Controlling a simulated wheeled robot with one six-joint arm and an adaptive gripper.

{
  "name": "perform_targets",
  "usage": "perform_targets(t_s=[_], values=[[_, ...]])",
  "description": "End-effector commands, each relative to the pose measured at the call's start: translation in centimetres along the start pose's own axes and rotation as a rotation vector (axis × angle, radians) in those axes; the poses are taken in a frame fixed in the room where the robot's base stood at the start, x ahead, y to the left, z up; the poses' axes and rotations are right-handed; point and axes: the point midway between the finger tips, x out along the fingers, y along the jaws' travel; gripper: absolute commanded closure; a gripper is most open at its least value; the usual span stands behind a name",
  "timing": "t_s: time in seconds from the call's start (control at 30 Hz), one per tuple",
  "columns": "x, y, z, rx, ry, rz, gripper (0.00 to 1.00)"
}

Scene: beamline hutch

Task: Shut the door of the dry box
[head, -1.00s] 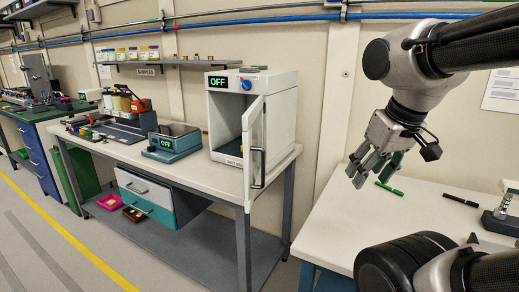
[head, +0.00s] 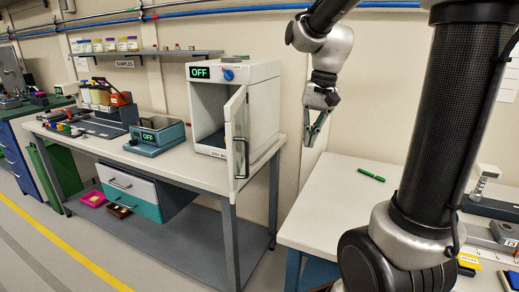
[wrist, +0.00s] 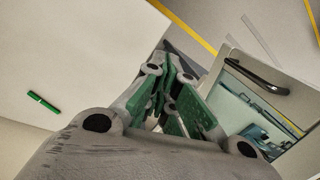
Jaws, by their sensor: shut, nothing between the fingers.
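The dry box (head: 264,112) is a white cabinet with a lit "OFF" display and a blue knob, at the right end of the long bench. Its door (head: 238,138) has a glass pane and a dark bar handle (head: 246,158), and stands open toward the front, showing the inside. My gripper (head: 308,143) is shut and empty, pointing down to the right of the box and apart from the door. In the wrist view the gripper (wrist: 172,85) has the door (wrist: 262,105) to its right, with the handle (wrist: 257,77) at the door's upper part.
A white table (head: 330,205) on the right carries a green pen (head: 371,175). A gap lies between it and the bench (head: 180,165). A teal scale-like device (head: 155,138) stands left of the box. A drawer unit (head: 130,190) hangs under the bench.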

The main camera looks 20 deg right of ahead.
Motion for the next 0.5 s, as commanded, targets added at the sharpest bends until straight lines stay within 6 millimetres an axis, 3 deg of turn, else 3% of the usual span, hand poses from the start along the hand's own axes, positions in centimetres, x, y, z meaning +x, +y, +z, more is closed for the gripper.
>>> perform_targets(t_s=[0.1, 0.2, 0.37, 0.5], values=[[0.3, -3.0, -3.8, 0.254, -0.084, -0.034, 1.0], [-0.4, -5.4, -5.8, 0.486, -0.148, -0.06, 1.0], [-3.1, -7.8, -6.2, 0.755, -0.203, -0.088, 1.0], [-3.3, -7.9, -5.3, 0.902, -0.245, -0.061, 1.0]])
